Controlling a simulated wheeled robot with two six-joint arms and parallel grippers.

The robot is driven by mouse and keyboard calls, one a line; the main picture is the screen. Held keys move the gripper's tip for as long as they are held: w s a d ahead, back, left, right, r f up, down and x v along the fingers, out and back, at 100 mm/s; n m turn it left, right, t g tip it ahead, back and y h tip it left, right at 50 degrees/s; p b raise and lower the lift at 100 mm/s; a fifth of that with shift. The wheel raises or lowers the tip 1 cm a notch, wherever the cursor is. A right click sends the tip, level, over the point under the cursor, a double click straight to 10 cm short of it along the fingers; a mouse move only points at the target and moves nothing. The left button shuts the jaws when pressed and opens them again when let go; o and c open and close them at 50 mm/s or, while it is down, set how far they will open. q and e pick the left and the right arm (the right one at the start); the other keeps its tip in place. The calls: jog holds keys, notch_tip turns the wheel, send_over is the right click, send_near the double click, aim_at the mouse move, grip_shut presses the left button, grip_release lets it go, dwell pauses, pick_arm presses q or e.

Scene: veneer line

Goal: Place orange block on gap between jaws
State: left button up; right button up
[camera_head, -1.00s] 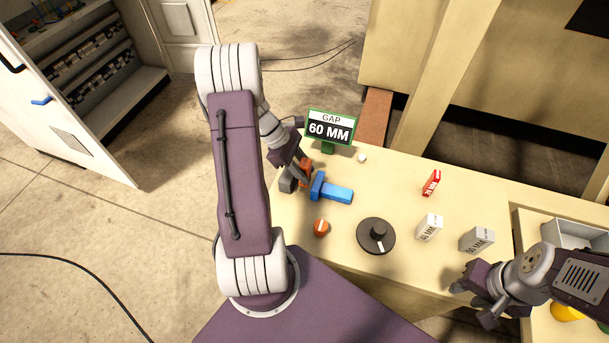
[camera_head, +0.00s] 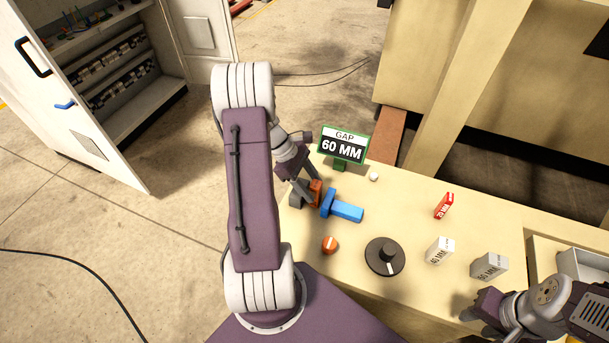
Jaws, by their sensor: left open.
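The orange block (camera_head: 316,191) stands in the gap between a dark grey jaw (camera_head: 296,195) on its left and a blue jaw (camera_head: 328,203) on its right. My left gripper (camera_head: 309,187) is open, with its fingers right at the block from above and behind. The fingers and the jaws partly hide the block, and I cannot tell whether it touches both jaws. My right gripper (camera_head: 481,316) hangs at the lower right, far from the block. Its fingertips are too unclear to read.
A sign (camera_head: 343,146) reads "GAP 60 MM". On the bench (camera_head: 395,210) stand an orange knob (camera_head: 330,245), a black dial (camera_head: 385,257), a red 20 mm block (camera_head: 444,206), a white block (camera_head: 440,250) and a grey block (camera_head: 489,266). My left arm covers the bench's left side.

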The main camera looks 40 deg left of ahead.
pick_arm(q)
jog(key=v, duration=0.9)
jog(key=s+d+f+m+y, duration=0.1)
jog(key=s+d+m+y, duration=0.1)
jog(key=d+m, duration=0.4)
jog(key=s+d+f+m+y, duration=0.1)
jog(key=s+d+m+y, duration=0.1)
jog(key=d+m, duration=0.5)
jog(key=s+d+f+m+y, duration=0.1)
jog(key=s+d+m+y, duration=0.1)
jog(key=d+m, duration=0.4)
jog(key=shift+s+d+m+g, duration=0.1)
jog(key=shift+d+m+g, duration=0.1)
jog(key=shift+m, duration=0.3)
jog(key=shift+s+d+m+g, duration=0.1)
jog(key=shift+m+g, duration=0.1)
jog(key=shift+m, duration=0.3)
jog(key=shift+s+a+f, duration=0.1)
jog(key=shift+a, duration=0.15)
jog(key=shift+w, duration=0.25)
jog(key=shift+s, duration=0.1)
